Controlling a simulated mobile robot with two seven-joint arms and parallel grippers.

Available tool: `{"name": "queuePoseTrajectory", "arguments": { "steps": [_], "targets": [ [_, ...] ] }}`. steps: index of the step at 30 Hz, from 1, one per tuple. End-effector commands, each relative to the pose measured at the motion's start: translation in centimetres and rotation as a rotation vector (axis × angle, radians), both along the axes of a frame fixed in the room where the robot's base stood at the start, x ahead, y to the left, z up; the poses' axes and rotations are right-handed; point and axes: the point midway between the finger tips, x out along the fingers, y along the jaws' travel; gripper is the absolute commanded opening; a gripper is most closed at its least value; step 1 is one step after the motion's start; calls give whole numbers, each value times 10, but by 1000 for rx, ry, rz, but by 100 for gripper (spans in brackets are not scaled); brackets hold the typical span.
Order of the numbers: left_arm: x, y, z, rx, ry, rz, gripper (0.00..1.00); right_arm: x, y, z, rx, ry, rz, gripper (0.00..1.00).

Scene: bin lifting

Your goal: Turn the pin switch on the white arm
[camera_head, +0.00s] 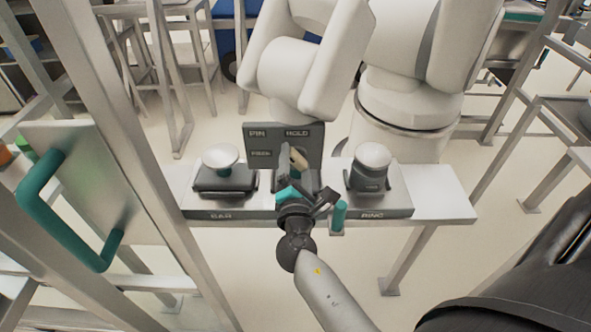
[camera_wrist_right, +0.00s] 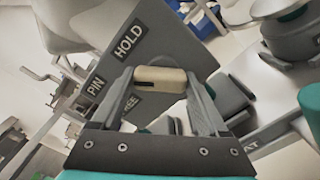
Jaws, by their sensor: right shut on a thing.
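The pin switch is a short beige handle (camera_head: 299,159) in front of a dark grey panel (camera_head: 285,136) with PIN, HOLD and a third, partly readable label. The panel stands below the white arm (camera_head: 325,62) in the head view. My right gripper (camera_head: 293,168) reaches in from the bottom and is shut on the handle. In the right wrist view the handle (camera_wrist_right: 160,79) lies crosswise between the two fingers, in front of the panel (camera_wrist_right: 125,40). The fingers hide the base of the switch. My left gripper is not in view.
The switch stands on a white bench (camera_head: 445,205). A teal peg (camera_head: 339,216) is close to my right gripper. A metal frame with a teal handle (camera_head: 45,215) stands at left.

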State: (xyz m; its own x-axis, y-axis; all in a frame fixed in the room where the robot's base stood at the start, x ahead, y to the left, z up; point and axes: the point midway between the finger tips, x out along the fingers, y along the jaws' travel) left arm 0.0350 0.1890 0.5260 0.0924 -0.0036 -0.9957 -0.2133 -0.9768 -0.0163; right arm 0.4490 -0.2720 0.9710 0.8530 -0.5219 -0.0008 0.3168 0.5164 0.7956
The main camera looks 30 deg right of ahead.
Motion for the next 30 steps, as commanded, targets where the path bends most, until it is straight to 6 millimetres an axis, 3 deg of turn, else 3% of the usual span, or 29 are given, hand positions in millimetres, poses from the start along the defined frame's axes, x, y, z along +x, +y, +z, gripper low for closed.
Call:
{"name": "queuePoseTrajectory", "arguments": {
  "steps": [15,30],
  "targets": [
    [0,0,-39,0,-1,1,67,-1,-3,1,387,-244,-2,22],
    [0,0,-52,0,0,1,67,-1,-4,3,556,-348,-2,22]
  ]
}}
